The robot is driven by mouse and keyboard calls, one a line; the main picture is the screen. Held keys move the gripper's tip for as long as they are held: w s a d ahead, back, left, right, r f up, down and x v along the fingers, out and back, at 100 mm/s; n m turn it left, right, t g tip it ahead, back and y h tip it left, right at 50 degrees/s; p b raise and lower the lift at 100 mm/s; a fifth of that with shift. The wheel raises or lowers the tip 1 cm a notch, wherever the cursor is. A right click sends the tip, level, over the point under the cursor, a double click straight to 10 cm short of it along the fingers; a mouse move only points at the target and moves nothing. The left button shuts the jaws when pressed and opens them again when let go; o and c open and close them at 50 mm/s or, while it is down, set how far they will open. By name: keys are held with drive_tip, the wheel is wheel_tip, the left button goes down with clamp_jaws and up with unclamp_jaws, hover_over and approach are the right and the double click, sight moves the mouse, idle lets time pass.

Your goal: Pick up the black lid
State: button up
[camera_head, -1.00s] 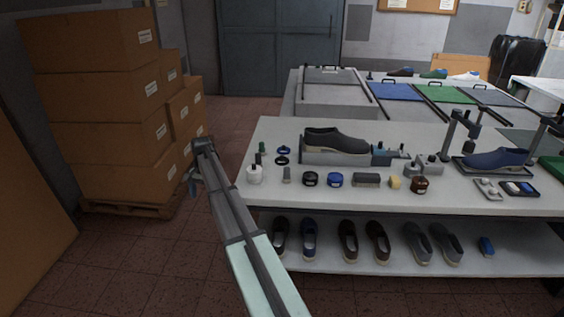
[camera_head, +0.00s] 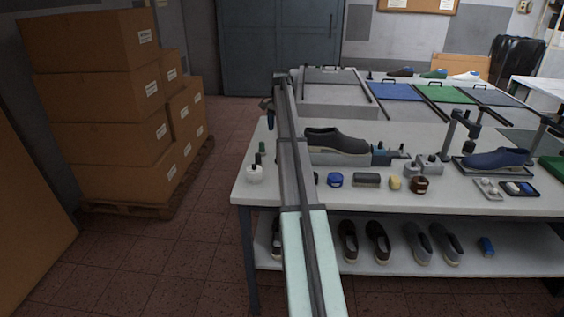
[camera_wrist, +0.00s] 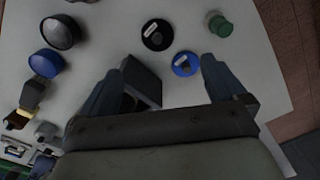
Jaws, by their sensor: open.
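The black lid (camera_wrist: 157,34) is a round dark disc with a small pale label, lying flat on the white table. In the wrist view it is at top centre, beyond my fingertips and apart from them. A similar blue lid (camera_wrist: 185,64) lies close to it, near my right-hand finger. My gripper (camera_wrist: 160,68) is open with nothing held, its fingers spread above the table. In the head view my arm crosses the table's left part and hides both lids; the gripper end (camera_head: 268,105) is over the table's far left.
A green-capped bottle (camera_wrist: 220,26) stands right of the lids. A dark block-like shape (camera_wrist: 146,82) shows between my fingers. A black jar (camera_wrist: 60,32) and blue jar (camera_wrist: 46,63) are at left. The dark shoe (camera_head: 336,140) stands right of my arm. Stacked cartons (camera_head: 95,110) stand left.

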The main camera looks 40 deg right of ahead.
wheel_tip(320, 180, down, 8)
drive_tip(key=shift+r, duration=0.1)
drive_tip(key=shift+s+d+f, duration=0.1)
drive_tip(key=shift+s+f, duration=0.05)
drive_tip(key=shift+f, duration=1.2)
drive_tip(key=shift+s+f, duration=0.1)
drive_tip(key=shift+f, duration=1.2)
drive_tip(key=shift+c, duration=0.5)
drive_tip(key=c, duration=1)
drive_tip(key=shift+r, duration=0.1)
